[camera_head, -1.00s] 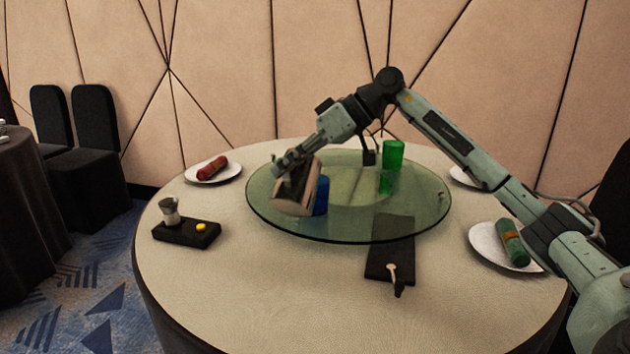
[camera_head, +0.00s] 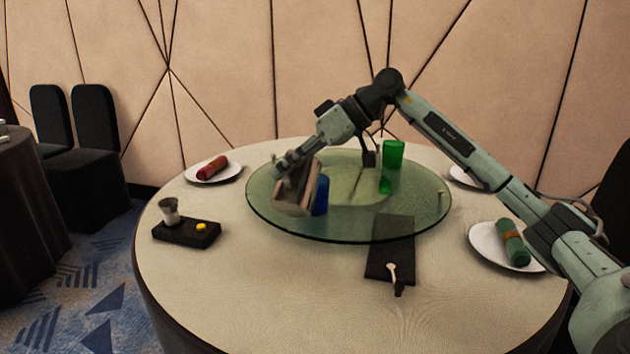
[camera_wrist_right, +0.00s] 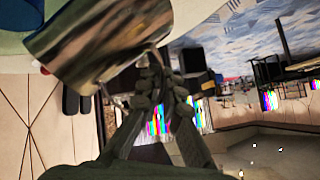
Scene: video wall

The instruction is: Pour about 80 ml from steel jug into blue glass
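The steel jug (camera_head: 293,192) is a shiny metal vessel, tilted over the glass turntable (camera_head: 400,228). My right gripper (camera_head: 283,163) is shut on it at its upper left side. In the right wrist view the jug (camera_wrist_right: 95,42) fills the upper part, and the gripper fingers (camera_wrist_right: 155,90) close at its edge. The blue glass (camera_head: 321,196) stands on the turntable just right of the jug and is partly hidden behind it. I cannot see any liquid stream or the level in the glass. My left gripper is not in view.
A green glass (camera_head: 393,154) stands on the turntable's right part. A black tray (camera_head: 187,232) with a small metal cup (camera_head: 170,211) is at left. A dark mat (camera_head: 391,248) with a spoon lies at front. Plates with rolled napkins sit around the table (camera_head: 290,290).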

